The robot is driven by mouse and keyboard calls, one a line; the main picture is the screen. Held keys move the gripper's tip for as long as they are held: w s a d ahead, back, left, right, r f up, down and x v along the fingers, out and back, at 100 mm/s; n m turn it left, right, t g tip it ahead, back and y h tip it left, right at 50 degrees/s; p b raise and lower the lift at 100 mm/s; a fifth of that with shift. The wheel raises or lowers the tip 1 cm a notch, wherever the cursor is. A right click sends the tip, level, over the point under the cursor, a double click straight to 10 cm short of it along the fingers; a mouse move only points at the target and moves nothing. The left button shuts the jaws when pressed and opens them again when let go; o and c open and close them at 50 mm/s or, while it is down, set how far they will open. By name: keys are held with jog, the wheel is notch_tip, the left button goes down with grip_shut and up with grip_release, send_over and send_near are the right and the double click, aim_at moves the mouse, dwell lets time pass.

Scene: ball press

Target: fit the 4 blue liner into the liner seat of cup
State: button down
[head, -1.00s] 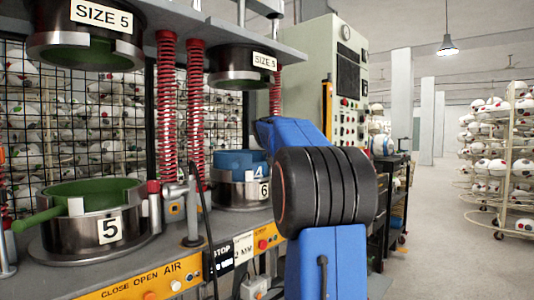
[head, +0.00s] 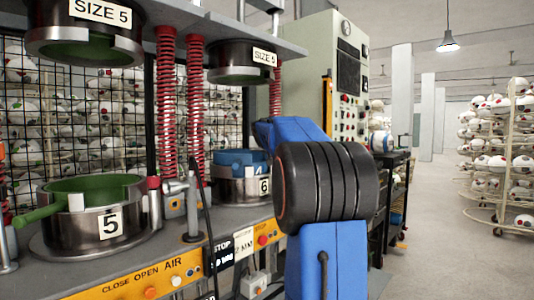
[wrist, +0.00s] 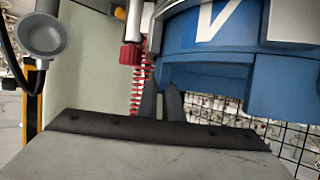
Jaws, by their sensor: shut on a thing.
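The blue liner (head: 238,157) sits low at the mouth of the metal cup (head: 230,192) labelled 6. The lower part of its white 4 is hidden behind the cup's rim, and I cannot tell whether it is fully seated. In the wrist view the liner (wrist: 215,58) fills the upper right, with part of its white mark cut off by the frame. My gripper (wrist: 160,102) is shut on the liner at its edge, with two dark fingers close together. In the head view my blue and black arm hides the gripper.
Upper moulds (head: 84,42) hang above the lower cups. A cup labelled 5 (head: 82,222) with a green liner stands at the left. Red springs (head: 195,110) and a thin black cable (head: 203,200) stand near the liner. A control cabinet (head: 308,70) rises behind.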

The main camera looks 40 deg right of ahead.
jog(key=shift+f, duration=0.8)
jog(key=c, duration=1.8)
grip_release()
jog(key=shift+c, duration=0.2)
jog(key=shift+f, duration=0.2)
jog(key=shift+s, duration=0.15)
